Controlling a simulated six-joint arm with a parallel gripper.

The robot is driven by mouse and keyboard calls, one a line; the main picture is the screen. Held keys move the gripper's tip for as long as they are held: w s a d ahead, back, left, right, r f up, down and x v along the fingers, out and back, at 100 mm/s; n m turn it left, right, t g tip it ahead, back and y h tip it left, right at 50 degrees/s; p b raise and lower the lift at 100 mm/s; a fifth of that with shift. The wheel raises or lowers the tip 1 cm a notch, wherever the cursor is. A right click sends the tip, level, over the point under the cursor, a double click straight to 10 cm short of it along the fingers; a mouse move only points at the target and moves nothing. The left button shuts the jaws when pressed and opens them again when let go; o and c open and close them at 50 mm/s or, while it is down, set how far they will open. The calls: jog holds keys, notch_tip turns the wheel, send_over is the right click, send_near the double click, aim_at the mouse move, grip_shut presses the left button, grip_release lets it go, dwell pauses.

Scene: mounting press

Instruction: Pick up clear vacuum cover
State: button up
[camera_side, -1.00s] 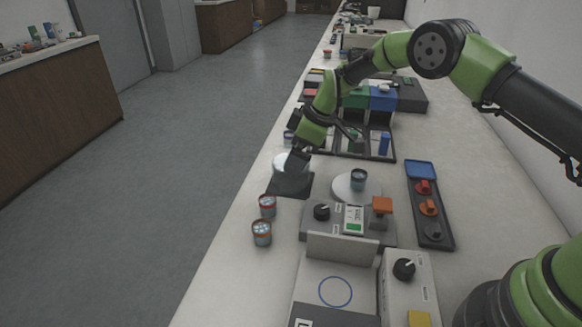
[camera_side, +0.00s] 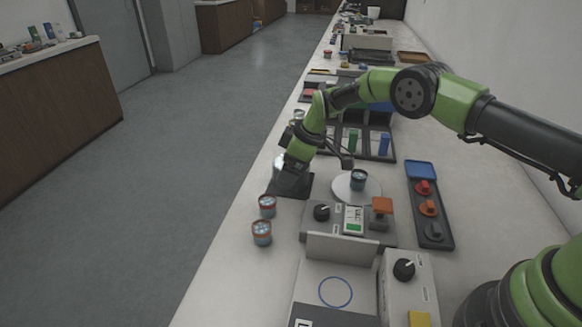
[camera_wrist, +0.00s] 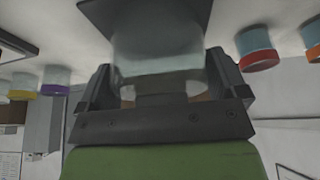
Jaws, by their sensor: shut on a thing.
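The clear vacuum cover (camera_wrist: 158,48) is a transparent, whitish cylinder between my gripper's fingers in the wrist view. My gripper (camera_wrist: 163,82) is shut on it, with one dark finger on each side. In the side view my gripper (camera_side: 288,165) is low at the left edge of the bench, over the far part of a dark square mat (camera_side: 292,187). The cover (camera_side: 279,162) shows there only as a pale patch, mostly hidden by the gripper. The mat also shows as a dark plate at the cover's far end in the wrist view (camera_wrist: 150,8). I cannot tell whether they touch.
Two red-rimmed jars (camera_side: 262,233) stand near the bench's left edge. A dark tray with coloured parts (camera_side: 430,228) lies further right. Sorting bins stand behind.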

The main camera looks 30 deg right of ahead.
jog(key=shift+r, duration=0.1)
jog(key=r, duration=0.9)
jog(key=shift+d, duration=0.2)
jog(key=s+d+n+g, duration=0.1)
jog(key=s+d+n, duration=0.1)
jog(key=s+d, duration=0.25)
jog(key=n+g+y, duration=0.1)
jog(key=n, duration=0.3)
send_over(352, 183)
jog(key=d, duration=0.2)
jog(key=f, duration=0.1)
jog(key=shift+a+f, duration=0.1)
jog(key=shift+f, duration=3.15)
jog(key=shift+f, duration=0.15)
jog(key=o, duration=0.6)
jog(key=shift+o, duration=0.2)
